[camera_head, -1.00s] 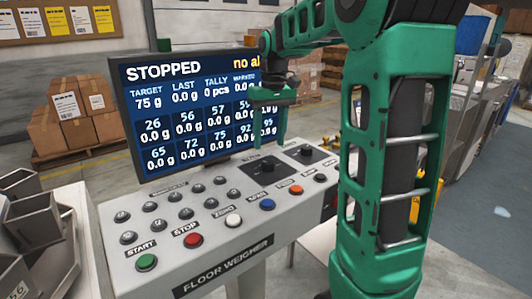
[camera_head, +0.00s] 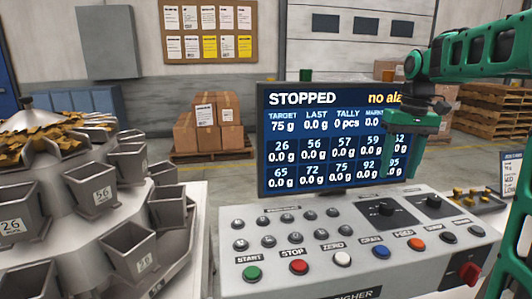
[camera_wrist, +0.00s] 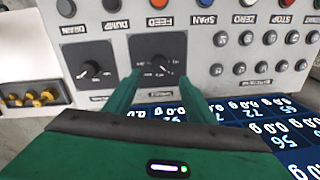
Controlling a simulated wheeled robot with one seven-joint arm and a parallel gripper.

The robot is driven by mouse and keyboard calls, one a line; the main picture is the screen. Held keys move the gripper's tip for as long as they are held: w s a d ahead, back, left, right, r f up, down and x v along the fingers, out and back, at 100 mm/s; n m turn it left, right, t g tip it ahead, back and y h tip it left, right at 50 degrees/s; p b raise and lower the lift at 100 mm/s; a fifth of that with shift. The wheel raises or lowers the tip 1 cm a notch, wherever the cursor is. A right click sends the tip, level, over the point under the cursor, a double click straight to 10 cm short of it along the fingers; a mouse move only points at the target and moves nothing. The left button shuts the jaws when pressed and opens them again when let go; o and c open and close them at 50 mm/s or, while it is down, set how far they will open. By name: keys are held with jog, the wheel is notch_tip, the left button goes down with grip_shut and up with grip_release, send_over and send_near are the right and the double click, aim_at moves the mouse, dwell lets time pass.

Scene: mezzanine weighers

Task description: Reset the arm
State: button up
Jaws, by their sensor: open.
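My green arm reaches in from the right side of the head view. My gripper (camera_head: 402,172) points down in front of the right part of the screen (camera_head: 320,183), above the back of the control console (camera_head: 235,213). Its two fingers are apart with nothing seen between them. In the wrist view the open fingers (camera_wrist: 166,84) frame part of a black dial panel (camera_wrist: 158,55), and the screen shows beneath them. The screen reads STOPPED, with part of its right edge hidden by my gripper. I cannot tell the exact gap between fingers and console.
A multi-hopper weigher (camera_head: 75,205) stands close on the left. The console carries a green start button (camera_head: 252,273), a red stop button (camera_head: 299,267) and a red knob (camera_head: 470,272). Boxes on a pallet (camera_head: 207,130) stand behind, with open floor around them.

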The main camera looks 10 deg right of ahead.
jog(key=s+f, duration=0.1)
jog(key=s, duration=0.3)
jog(key=s+a+f+m, duration=0.1)
jog(key=s+f, duration=0.1)
jog(key=s, duration=0.2)
jog(key=s+f+m, duration=0.1)
jog(key=s+f, duration=0.1)
jog(key=s, duration=0.2)
jog(key=shift+s+a+f, duration=0.15)
jog(key=shift+s+a, duration=0.05)
jog(key=shift+a, duration=0.15)
jog(key=s+a+f+m, duration=0.1)
jog(key=s+f, duration=0.4)
jog(key=s, duration=0.3)
jog(key=s+f+m, duration=0.1)
jog(key=s+f, duration=0.4)
jog(key=s, duration=0.3)
jog(key=shift+a, duration=0.35)
jog(key=shift+w+f+h, duration=0.3)
jog(key=shift+w, duration=0.35)
